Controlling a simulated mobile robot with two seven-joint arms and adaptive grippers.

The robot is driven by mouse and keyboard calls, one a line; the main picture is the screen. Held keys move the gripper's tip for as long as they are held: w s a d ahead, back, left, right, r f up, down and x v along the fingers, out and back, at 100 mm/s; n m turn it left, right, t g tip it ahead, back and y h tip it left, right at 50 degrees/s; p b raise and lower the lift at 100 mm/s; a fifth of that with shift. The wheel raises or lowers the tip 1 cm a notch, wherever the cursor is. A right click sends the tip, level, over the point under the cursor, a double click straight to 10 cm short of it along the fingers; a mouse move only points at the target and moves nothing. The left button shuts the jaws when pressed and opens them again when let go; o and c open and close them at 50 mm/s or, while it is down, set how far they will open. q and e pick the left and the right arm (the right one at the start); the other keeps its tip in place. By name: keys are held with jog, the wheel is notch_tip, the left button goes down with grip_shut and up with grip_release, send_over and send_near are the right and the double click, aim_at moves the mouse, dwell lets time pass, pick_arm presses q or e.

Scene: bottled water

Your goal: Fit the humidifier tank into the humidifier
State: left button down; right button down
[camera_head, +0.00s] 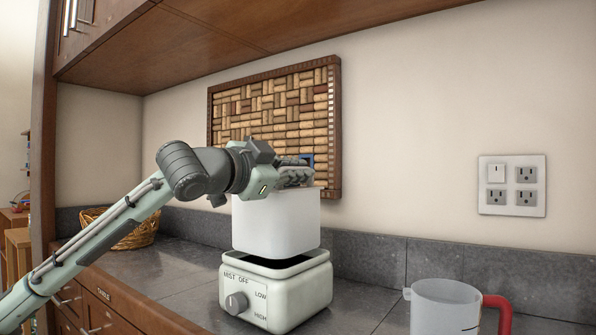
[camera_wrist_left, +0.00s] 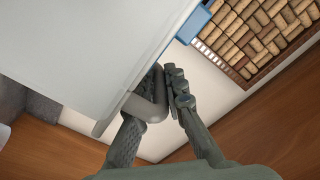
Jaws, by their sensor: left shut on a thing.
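The white humidifier tank (camera_head: 275,225) is held upright by my left gripper (camera_head: 296,176), directly above the humidifier base (camera_head: 275,291). The base is cream, with an open dark top and a knob marked off, low and high. The tank's lower edge is close over the base's opening; I cannot tell whether it touches or has entered it. In the left wrist view, the tank (camera_wrist_left: 80,50) fills the upper left and my left gripper's fingers (camera_wrist_left: 160,100) are shut around its grey handle (camera_wrist_left: 146,108). A small blue part shows on the tank's far side. My right gripper is not in view.
A clear pitcher (camera_head: 444,308) with a red handle stands at the front right of the grey counter. A wicker basket (camera_head: 135,231) is behind my left arm. A cork board (camera_head: 275,115) is on the wall behind, and a wooden cabinet (camera_head: 200,35) overhangs the counter.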

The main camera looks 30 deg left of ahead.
aim_at(276, 207)
pick_arm(q)
jog(key=shift+f+b, duration=0.95)
jog(key=shift+f, duration=0.2)
jog(key=c, duration=1.5)
grip_release()
jog(key=shift+f, duration=0.25)
jog(key=s, duration=0.4)
jog(key=s+a, duration=0.1)
jog(key=s, duration=0.1)
jog(key=shift+s+r, duration=0.1)
jog(key=shift+s, duration=0.2)
jog(key=shift+s+a+r, duration=0.1)
jog(key=shift+s, duration=2.6)
